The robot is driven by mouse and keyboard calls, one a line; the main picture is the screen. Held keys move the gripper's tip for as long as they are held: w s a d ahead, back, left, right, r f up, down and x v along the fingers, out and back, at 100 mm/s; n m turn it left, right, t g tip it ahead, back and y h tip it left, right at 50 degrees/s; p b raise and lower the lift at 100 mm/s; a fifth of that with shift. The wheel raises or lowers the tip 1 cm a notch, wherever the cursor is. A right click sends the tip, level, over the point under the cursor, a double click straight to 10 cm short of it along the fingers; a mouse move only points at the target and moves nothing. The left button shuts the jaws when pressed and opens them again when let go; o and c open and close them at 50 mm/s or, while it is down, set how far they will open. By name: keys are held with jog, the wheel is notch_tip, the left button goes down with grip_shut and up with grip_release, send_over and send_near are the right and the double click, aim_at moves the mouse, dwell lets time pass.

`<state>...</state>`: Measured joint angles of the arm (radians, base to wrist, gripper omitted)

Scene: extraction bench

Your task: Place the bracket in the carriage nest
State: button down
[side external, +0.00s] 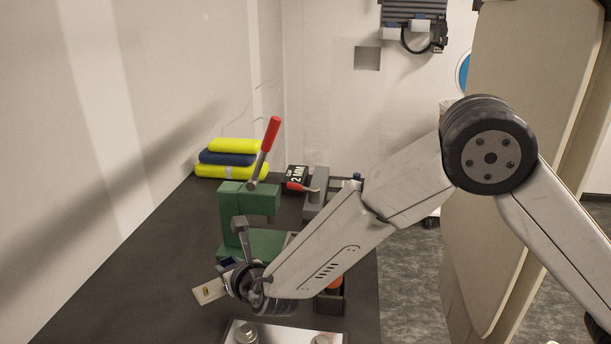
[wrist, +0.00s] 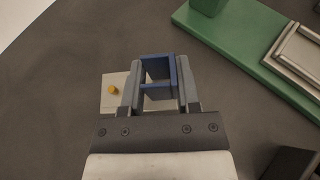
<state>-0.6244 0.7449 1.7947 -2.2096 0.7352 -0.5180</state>
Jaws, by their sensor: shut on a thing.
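The blue bracket (wrist: 158,88) is an angular, open-framed part between the two fingers of my gripper (wrist: 159,80) in the wrist view. My gripper is shut on it. In the side view the blue part shows only as a small dark patch (side external: 228,262) by my gripper (side external: 232,275), mostly hidden by the wrist. A grey framed tray, which looks like the carriage nest (wrist: 302,52), sits on the green base (wrist: 245,45) at the upper right of the wrist view, apart from the bracket. In the side view my arm mostly hides it.
A pale plate with a yellow spot (side external: 208,291) is beside my gripper. A green press (side external: 235,205) with a red-handled lever (side external: 270,135) stands behind. Folded yellow and blue cloths (side external: 230,158) lie at the back. A silver plate (side external: 285,333) is in front. The dark bench is clear at left.

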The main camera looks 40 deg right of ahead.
jog(key=shift+w+a+f, duration=0.1)
jog(key=shift+w+f, duration=0.1)
jog(key=shift+f, duration=0.05)
jog(key=shift+w+f, duration=0.25)
jog(key=shift+f, duration=0.15)
jog(key=shift+a+f, duration=0.1)
jog(key=shift+f, duration=1.35)
jog(key=shift+f, duration=0.15)
jog(key=shift+c, duration=1.6)
grip_release()
